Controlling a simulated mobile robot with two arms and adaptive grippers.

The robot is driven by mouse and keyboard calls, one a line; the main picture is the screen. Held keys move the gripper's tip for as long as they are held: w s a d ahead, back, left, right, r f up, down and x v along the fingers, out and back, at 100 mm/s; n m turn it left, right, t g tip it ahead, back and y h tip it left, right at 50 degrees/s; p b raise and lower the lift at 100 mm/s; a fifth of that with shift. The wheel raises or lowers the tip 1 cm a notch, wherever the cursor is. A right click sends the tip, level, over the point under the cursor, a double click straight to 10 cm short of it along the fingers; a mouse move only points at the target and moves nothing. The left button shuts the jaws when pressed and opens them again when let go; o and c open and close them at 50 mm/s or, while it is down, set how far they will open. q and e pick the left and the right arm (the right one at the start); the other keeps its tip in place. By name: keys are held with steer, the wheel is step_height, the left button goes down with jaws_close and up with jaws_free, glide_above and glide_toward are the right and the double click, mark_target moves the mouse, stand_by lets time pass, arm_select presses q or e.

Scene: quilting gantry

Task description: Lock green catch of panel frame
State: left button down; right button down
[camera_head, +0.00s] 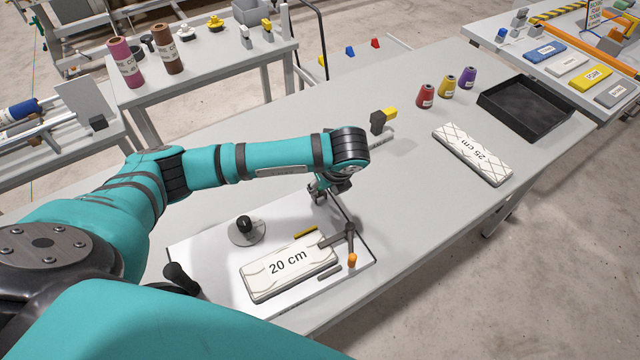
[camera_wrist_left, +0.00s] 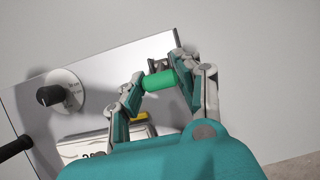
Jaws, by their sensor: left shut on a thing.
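In the head view my left gripper (camera_head: 328,188) reaches down to the far right corner of a white panel (camera_head: 205,262) lying on the grey table. The left wrist view shows a green catch (camera_wrist_left: 160,80), a short cylinder, between the two fingers of my left gripper (camera_wrist_left: 158,86), which is shut on it. In the head view the catch is hidden behind the gripper and arm. The panel (camera_wrist_left: 28,92) bears a black knob on a round dial (camera_wrist_left: 62,92). My right gripper is not in view.
A white "20 cm" block (camera_head: 290,268) lies on the panel, beside a dark lever with an orange tip (camera_head: 352,260). A black handle (camera_head: 180,277) stands at its left. A "25 cm" block (camera_head: 473,155), several thread spools and a black tray (camera_head: 525,108) stand further right.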

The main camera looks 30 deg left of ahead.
arm_select(q)
steer(key=c, duration=2.1)
jaws_free()
steer(key=shift+s+d+f+t+y+b, duration=0.2)
steer(key=shift+d+t+y+b, duration=0.15)
steer(key=shift+y+b, duration=0.45)
steer(key=shift+s+d+f+t+y+b, duration=0.2)
steer(key=shift+t+y+b, duration=0.25)
steer(key=shift+b, duration=0.6)
steer(key=shift+o, duration=0.2)
jaws_close()
steer(key=o, duration=1.2)
jaws_free()
steer(key=shift+v, duration=6.1)
